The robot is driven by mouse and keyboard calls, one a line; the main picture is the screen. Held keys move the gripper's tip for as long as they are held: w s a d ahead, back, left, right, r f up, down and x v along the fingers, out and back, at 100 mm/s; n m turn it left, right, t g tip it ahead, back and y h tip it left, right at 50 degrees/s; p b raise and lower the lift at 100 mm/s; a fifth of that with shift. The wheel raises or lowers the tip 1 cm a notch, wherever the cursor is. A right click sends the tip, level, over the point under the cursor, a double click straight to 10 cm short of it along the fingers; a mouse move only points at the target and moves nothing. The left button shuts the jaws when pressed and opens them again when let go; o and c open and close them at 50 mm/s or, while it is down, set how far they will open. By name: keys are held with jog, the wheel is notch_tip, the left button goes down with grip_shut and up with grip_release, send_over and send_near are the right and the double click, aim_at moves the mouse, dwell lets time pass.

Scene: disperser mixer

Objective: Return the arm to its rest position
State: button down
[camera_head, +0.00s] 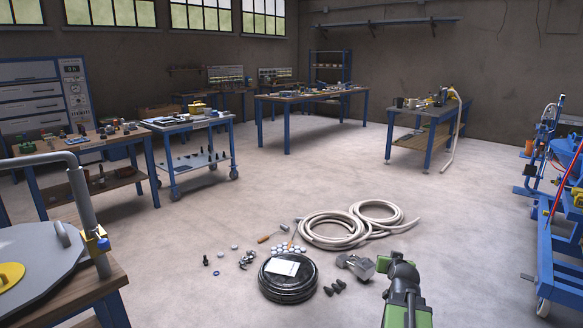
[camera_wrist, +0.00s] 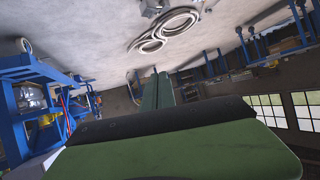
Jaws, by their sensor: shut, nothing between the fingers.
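My arm (camera_head: 405,290), green and dark grey, rises at the bottom of the head view, right of centre. Its gripper end cannot be made out clearly there. In the wrist view, my gripper (camera_wrist: 155,88) shows as a narrow green shape beyond a wide green and black body. Its fingers are together with nothing between them. It points out over the room, clear of any object that I can see. The wrist picture is turned over, with the floor at the top and the windows at lower right.
A blue machine frame (camera_head: 560,245) stands right. A wooden bench with a round grey lid (camera_head: 35,265) stands left.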

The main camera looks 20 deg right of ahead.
jog(key=w+a+f+n+y, duration=0.2)
jog(key=w+a, duration=0.2)
jog(key=a, duration=0.5)
jog(key=w+a+f+n+y, duration=0.15)
jog(key=w+a, duration=0.25)
jog(key=a, duration=0.6)
jog(key=w+a+f+n+y, duration=0.1)
jog(key=w+a+n+y, duration=0.15)
jog(key=a, duration=0.65)
jog(key=s+a+f+n+g+y, duration=0.1)
jog(key=s+a+f+g, duration=0.1)
jog(key=a, duration=0.5)
jog(key=s+a+f+n+g, duration=0.1)
jog(key=s+a+f+g, duration=0.1)
jog(key=a, duration=0.6)
jog(key=s+a+f+n+g+y, duration=0.1)
jog(key=s+a+f+g, duration=0.15)
jog(key=a, duration=0.45)
jog(key=s+d+r+m+g+h+p, duration=0.1)
jog(key=s+g+p, duration=0.25)
jog(key=s, duration=0.45)
notch_tip(320, 180, up, 19)
jog(key=p, duration=1.8)
jog(key=shift+w+d, duration=0.15)
jog(key=shift+d, duration=0.1)
